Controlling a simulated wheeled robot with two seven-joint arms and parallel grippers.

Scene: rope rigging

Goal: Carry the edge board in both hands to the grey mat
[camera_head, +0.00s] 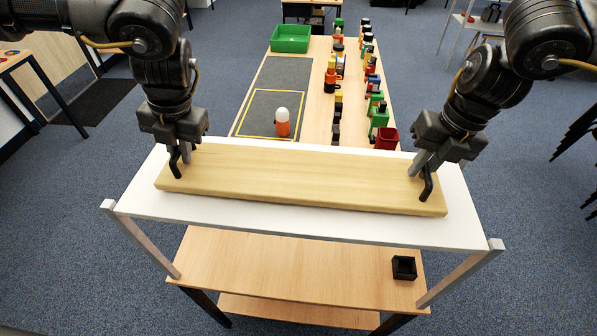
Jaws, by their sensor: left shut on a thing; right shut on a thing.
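The edge board (300,178) is a long, pale wooden plank lying crosswise over the white top of a trolley (300,226). I cannot tell whether it touches the top or is slightly above it. My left gripper (181,162) is shut on the board near its left end. My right gripper (424,176) is shut on it near its right end. Dark bent pieces show at both grips. The grey mat (285,75) lies on the long wooden table behind the trolley, with a yellow outlined square on its near part. An orange and white rounded object (282,122) stands inside the outline.
A green bin (290,38) stands at the table's far left corner. Several coloured figures and blocks (378,118) line the table's right side, with a red cup (386,138) near its front. A small black box (404,267) sits on the trolley's lower shelf.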

